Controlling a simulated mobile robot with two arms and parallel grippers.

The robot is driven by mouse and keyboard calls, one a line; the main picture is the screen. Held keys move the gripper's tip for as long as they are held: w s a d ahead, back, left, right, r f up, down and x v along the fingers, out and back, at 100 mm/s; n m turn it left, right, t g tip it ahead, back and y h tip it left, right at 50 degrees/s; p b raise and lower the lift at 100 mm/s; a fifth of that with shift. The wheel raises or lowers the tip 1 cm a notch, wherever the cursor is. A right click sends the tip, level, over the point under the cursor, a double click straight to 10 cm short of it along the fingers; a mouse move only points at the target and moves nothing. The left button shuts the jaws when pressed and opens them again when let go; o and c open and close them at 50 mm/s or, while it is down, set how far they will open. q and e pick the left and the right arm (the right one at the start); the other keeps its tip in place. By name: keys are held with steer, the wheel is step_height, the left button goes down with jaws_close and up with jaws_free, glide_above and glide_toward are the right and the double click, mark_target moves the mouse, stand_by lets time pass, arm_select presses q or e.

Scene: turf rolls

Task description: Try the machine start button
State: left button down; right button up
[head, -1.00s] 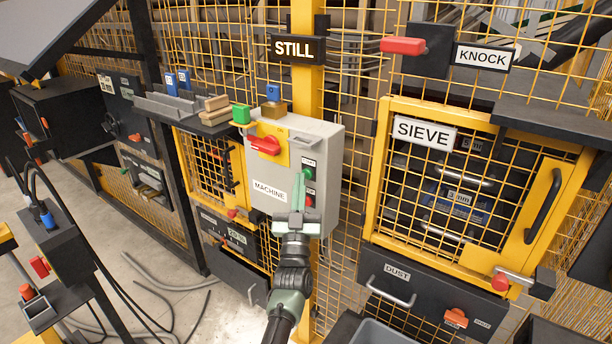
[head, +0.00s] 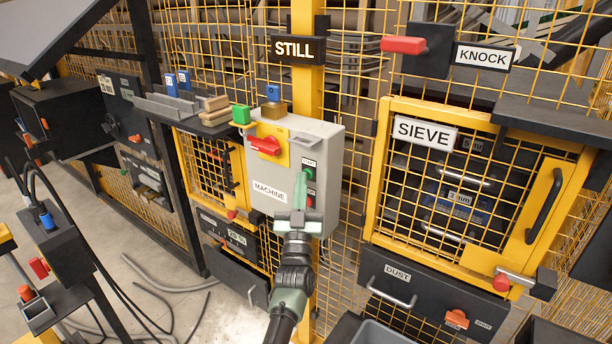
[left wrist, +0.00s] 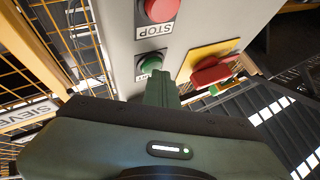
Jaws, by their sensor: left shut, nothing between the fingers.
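The grey machine box (head: 262,172) hangs on the yellow mesh fence, with a MACHINE label on its front. A green start button (left wrist: 150,62) and a red stop button (left wrist: 160,9) sit on its panel. A red rotary switch (head: 265,146) on a yellow plate is beside them and points sideways. My left gripper (left wrist: 160,84) is shut and empty. In the left wrist view its fingertips are right at the green button and overlap its edge; I cannot tell whether they touch it. In the head view the gripper covers part of the panel. My right gripper is not in view.
A yellow SIEVE door (head: 470,190) stands to the right, with a DUST drawer (head: 420,285) below. A red KNOCK handle (head: 403,46) is above. Cables lie on the floor at left.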

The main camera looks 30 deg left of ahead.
arm_select(q)
steer(key=shift+s+p, duration=0.4)
steer(key=shift+s, duration=0.4)
steer(key=s+p, duration=0.2)
steer(key=s, duration=0.1)
steer(key=s+p, duration=0.1)
steer(key=s, duration=0.1)
steer(key=shift+a, duration=0.25)
steer(key=shift+f, duration=0.15)
stand_by(0.4)
